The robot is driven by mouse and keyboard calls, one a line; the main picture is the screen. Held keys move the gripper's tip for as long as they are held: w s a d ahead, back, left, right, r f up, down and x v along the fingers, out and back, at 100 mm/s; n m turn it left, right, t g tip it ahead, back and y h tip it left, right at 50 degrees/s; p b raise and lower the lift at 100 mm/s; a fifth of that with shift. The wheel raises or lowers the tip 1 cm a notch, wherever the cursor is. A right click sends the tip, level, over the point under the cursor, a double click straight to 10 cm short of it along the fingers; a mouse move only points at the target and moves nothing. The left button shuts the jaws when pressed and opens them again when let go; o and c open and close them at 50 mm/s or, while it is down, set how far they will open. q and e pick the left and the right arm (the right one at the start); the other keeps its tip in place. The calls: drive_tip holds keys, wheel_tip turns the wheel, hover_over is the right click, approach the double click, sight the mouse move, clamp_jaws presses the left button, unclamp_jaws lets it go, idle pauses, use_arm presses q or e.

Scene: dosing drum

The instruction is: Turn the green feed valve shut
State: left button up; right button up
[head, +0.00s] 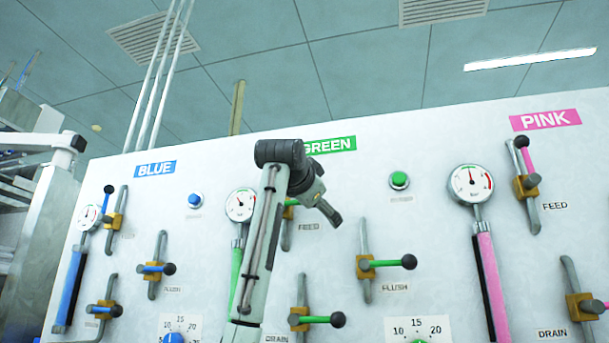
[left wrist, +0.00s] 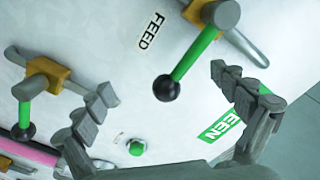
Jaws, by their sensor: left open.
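The green feed valve (head: 287,215) is on the panel below the GREEN label, partly hidden by my left gripper in the head view. In the left wrist view, the green feed valve's lever (left wrist: 190,58) has a black ball knob and lies roughly across its grey pipe, beside the FEED label. My left gripper (head: 328,212) is in front of the panel, close to this valve. In the left wrist view my left gripper (left wrist: 162,81) is open, its fingers spread on either side of the knob; contact cannot be told. My right gripper is in neither view.
The green flush valve (head: 385,263) is to the right, its lever crosswise. The green drain valve (head: 318,319) is below. A green button (head: 399,180) and a gauge (head: 240,205) are nearby. Blue valves are left, pink valves (head: 526,182) right.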

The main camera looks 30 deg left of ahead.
use_arm(q)
drive_tip(key=shift+a+r, duration=0.15)
drive_tip(key=shift+r, duration=0.05)
drive_tip(key=shift+s, duration=0.25)
drive_tip(key=b+v, duration=0.4)
drive_tip(key=v, duration=0.4)
drive_tip(key=shift+s, duration=0.3)
